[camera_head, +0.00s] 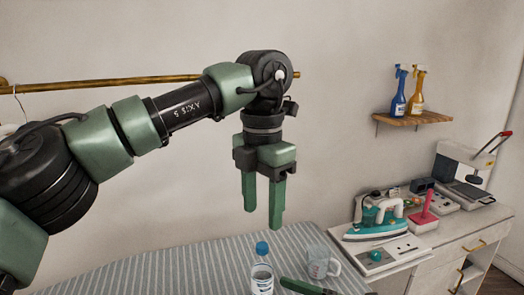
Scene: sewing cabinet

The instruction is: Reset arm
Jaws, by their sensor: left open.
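My left arm comes in from the left, reaches across the wall and bends down at the wrist. My left gripper (262,216) hangs with its two green fingers pointing down, apart, with nothing between them. It appears in front of the wall and above the striped board (185,268), clear of the things there. A green and dark piece (303,287) is cut off by the bottom edge; I cannot tell what it is.
A clear bottle with blue cap (262,272) and a glass mug (322,264) stand below the gripper.

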